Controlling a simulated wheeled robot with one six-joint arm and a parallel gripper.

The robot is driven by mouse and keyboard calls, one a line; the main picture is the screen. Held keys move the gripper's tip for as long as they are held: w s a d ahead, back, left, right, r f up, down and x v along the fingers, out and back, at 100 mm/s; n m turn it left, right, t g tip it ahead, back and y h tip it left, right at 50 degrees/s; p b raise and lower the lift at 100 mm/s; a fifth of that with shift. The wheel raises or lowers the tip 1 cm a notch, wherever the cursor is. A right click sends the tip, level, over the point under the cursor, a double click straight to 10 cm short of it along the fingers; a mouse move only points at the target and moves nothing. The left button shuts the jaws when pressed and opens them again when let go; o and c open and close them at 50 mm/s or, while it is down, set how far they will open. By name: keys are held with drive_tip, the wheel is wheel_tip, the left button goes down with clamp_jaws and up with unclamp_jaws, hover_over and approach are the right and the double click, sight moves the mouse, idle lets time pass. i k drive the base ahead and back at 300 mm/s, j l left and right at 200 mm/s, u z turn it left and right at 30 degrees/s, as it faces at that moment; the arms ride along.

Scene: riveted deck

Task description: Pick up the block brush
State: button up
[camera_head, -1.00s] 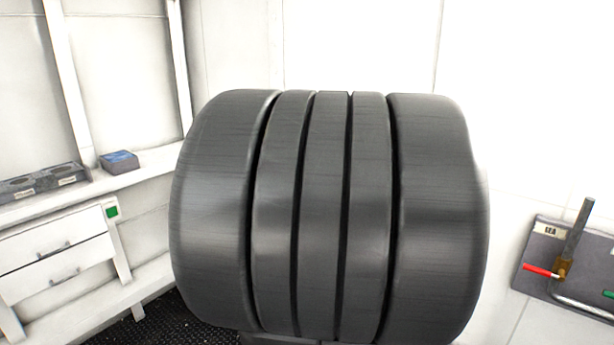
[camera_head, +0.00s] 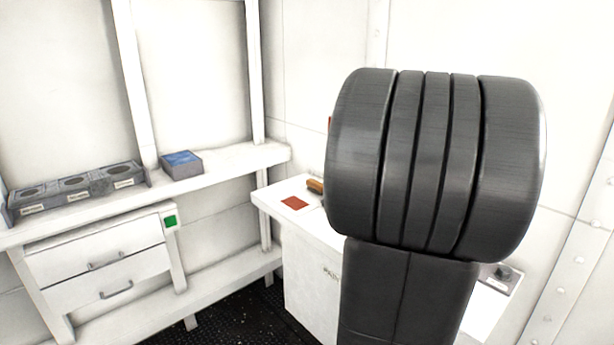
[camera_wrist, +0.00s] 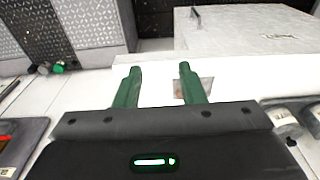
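A small orange-brown and dark item (camera_head: 315,186), which may be the block brush, lies on the white cabinet top (camera_head: 272,207) in the head view. My arm partly hides it, and I cannot make out its full shape. A flat red patch (camera_head: 295,203) lies beside it. In the wrist view my gripper (camera_wrist: 159,70) has two green fingers, apart with nothing between them. No brush is clearly seen in the wrist view.
A grey holder with round recesses (camera_head: 75,188) and a blue-topped block (camera_head: 181,164) stand on the left shelf. Drawers (camera_head: 98,262) are below it. A dark panel (camera_wrist: 20,145) with a red handle is at the wrist view's left. Grey rounded objects (camera_wrist: 292,112) are at its right.

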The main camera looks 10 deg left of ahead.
sight(316, 187)
drive_tip(key=i+j, duration=2.05)
drive_tip(key=i+l, duration=0.05)
